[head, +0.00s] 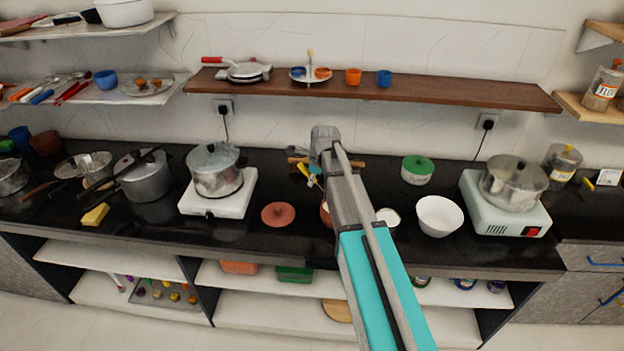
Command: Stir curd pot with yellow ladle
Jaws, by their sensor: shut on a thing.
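My arm reaches from the bottom right to the middle of the counter, and my gripper (314,172) points down there, partly hidden by my own wrist. It is shut on the yellow ladle (303,169), of which only a short yellow piece shows at the gripper's left. A brown clay pot (326,214), which looks like the curd pot, stands below it, mostly hidden behind my arm. I cannot tell whether the ladle's bowl is inside the pot. A reddish-brown clay lid (278,214) lies on the counter left of the pot.
A white bowl (439,215) and a small white cup (388,217) stand right of my arm. A green-lidded container (417,169) is behind them. Stoves with metal pots stand left (216,192) and right (508,205). A brown shelf (440,92) spans the wall behind.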

